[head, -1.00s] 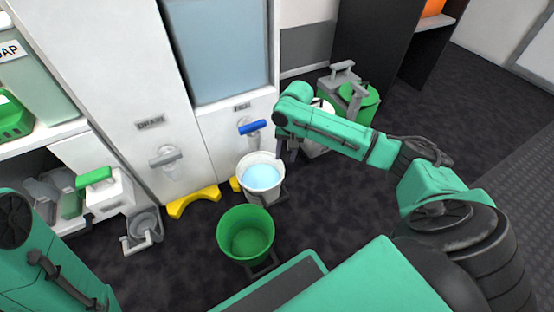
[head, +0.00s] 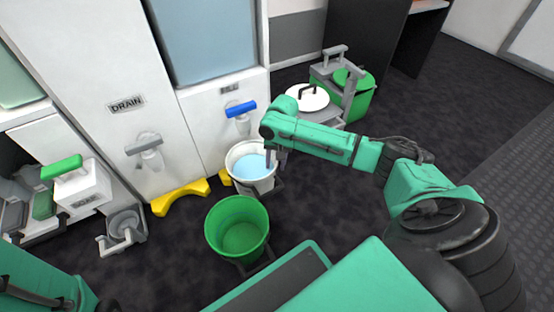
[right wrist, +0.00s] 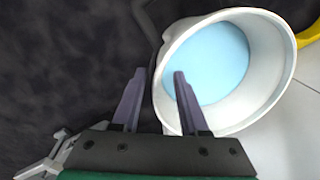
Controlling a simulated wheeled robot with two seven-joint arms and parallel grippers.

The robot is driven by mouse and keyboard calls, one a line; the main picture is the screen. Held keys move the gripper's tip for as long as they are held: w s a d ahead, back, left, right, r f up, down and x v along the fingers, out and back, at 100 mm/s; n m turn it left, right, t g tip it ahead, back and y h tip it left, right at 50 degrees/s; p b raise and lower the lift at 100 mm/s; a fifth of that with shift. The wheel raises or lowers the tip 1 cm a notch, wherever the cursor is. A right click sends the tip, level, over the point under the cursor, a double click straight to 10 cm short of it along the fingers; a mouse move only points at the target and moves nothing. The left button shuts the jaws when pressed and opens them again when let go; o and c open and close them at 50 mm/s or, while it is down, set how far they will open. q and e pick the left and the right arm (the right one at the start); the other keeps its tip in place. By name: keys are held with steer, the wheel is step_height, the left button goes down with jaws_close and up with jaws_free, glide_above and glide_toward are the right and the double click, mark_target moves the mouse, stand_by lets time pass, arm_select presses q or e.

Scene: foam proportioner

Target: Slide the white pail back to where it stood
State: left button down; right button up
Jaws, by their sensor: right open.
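The white pail (head: 238,150) stands on the floor below the blue-handled tap, with light blue liquid inside. In the right wrist view the pail (right wrist: 268,75) fills the upper right. My right gripper (head: 275,162) is open at the pail's right rim, pointing down. In the right wrist view its fingers (right wrist: 158,72) appear on either side of the rim, one over the inside and one outside. I cannot tell whether they touch it. My left arm shows at the lower left of the head view; its gripper is out of view.
A green bucket (head: 237,225) stands just in front of the pail. The blue-handled tap (head: 240,109) and drain tap (head: 144,146) are on the white cabinet. Yellow feet (head: 180,196) jut out below. A lidded white container (head: 306,98) and green bin (head: 360,92) stand behind my right arm.

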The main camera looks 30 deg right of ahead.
step_height(320, 180, down, 3)
steer(key=shift+w+a+f+b, duration=0.1)
steer(key=shift+w+f+b, duration=0.1)
steer(key=shift+b, duration=0.6)
steer(key=shift+r, duration=0.1)
steer(key=shift+s, duration=0.1)
jaws_close()
stand_by(0.6)
